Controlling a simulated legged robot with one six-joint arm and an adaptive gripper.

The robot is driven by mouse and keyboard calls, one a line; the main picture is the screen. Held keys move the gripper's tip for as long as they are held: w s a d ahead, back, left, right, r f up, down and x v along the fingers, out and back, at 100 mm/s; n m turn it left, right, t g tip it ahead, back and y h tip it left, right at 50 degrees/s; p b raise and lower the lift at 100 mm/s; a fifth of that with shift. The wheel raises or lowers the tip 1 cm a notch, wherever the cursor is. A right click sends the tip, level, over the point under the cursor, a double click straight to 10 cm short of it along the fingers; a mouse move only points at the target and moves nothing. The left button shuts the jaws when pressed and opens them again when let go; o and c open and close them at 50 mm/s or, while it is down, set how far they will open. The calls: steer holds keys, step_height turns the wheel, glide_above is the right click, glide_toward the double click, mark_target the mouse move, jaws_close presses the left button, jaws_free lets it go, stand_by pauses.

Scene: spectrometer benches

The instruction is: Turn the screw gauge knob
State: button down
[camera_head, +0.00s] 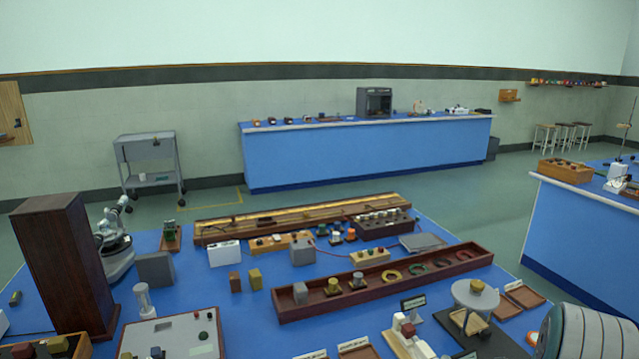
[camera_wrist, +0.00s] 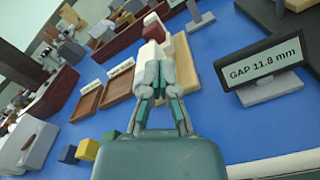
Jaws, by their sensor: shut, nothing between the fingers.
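The screw gauge is a white and red device on a light wooden base (camera_head: 409,345) at the bottom of the head view. In the wrist view its red part (camera_wrist: 152,19) and wooden base (camera_wrist: 186,68) show just beyond my gripper.
Shallow wooden trays (camera_wrist: 86,101) lie left of the gauge in the wrist view. A round grey stand (camera_head: 475,295) is right of it in the head view. A long red-brown tray (camera_head: 330,307) lies behind. Blue tabletop is bare between the gauge and the sign.

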steer(key=shift+s+a+r, duration=0.2)
steer(key=shift+a+r, duration=0.05)
steer(key=shift+a, duration=0.25)
steer(key=shift+s+a+r, duration=0.15)
steer(key=shift+a+r, duration=0.05)
steer(key=shift+a, duration=0.25)
steer(key=shift+r, duration=0.1)
steer(key=shift+d+r, duration=0.1)
steer(key=shift+r, duration=0.15)
steer(key=shift+v, duration=3)
steer(key=shift+r, duration=0.15)
